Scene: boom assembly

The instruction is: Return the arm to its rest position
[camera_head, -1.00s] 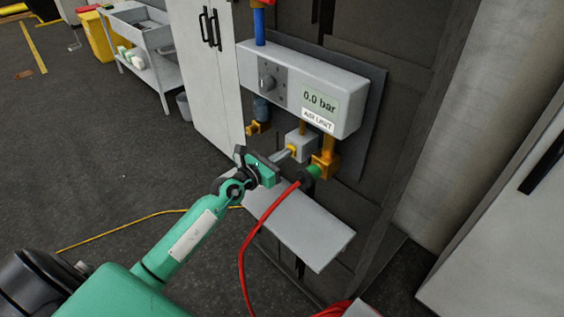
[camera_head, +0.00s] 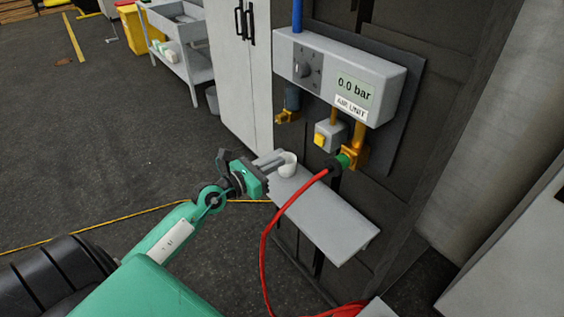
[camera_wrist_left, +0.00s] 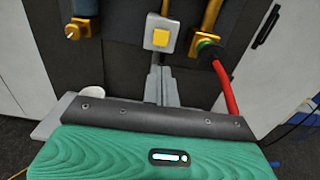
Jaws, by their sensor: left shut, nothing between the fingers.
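My left gripper (camera_head: 279,157) is shut and empty, at the left end of the grey shelf below the air unit, apart from the yellow button. In the left wrist view its two fingers (camera_wrist_left: 161,85) lie together, pointing toward the grey box with the yellow button (camera_wrist_left: 160,38). The button also shows in the head view (camera_head: 320,140). The air unit (camera_head: 335,75) reads 0.0 bar. My right gripper is not in view.
A white cup (camera_head: 288,168) stands on the shelf (camera_head: 330,225) close by the left fingertips. A red hose (camera_head: 264,240) hangs from the green connector (camera_head: 344,160) in front of the shelf. Open floor (camera_head: 110,130) lies to the left.

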